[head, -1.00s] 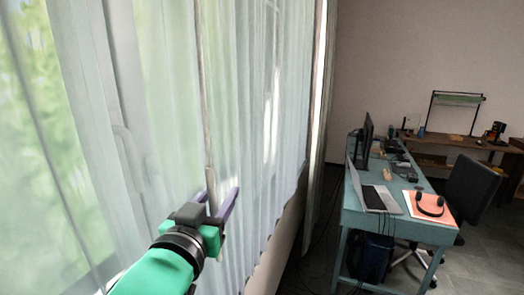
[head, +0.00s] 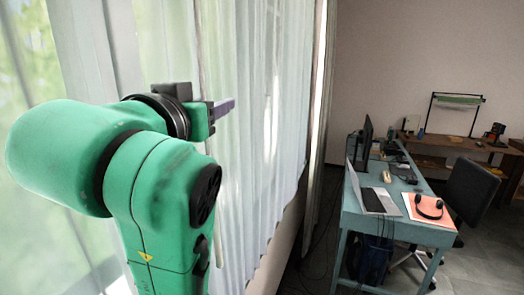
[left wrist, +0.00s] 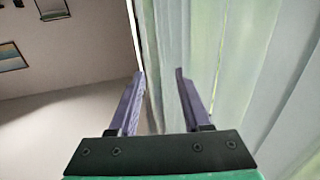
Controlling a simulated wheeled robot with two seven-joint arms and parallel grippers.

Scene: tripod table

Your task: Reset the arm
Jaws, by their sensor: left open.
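My left arm, green with black joints, stands bent in the left half of the head view, in front of the curtains. My left gripper (head: 222,108) is at its far end, with one purple finger showing and pointing right. In the left wrist view the left gripper (left wrist: 160,75) is open, its two purple fingers apart with nothing between them. The sheer curtain (left wrist: 240,70) lies behind and to the right of the fingers there. I cannot tell whether a finger touches the cloth. My right gripper is not in view.
White sheer curtains (head: 250,70) cover the window on the left. A blue desk (head: 350,205) with a laptop (head: 378,203), a monitor (head: 366,138) and headphones (head: 429,207) stands at right. A dark chair (head: 470,188) is beside it. A brown shelf table (head: 455,144) stands at the back wall.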

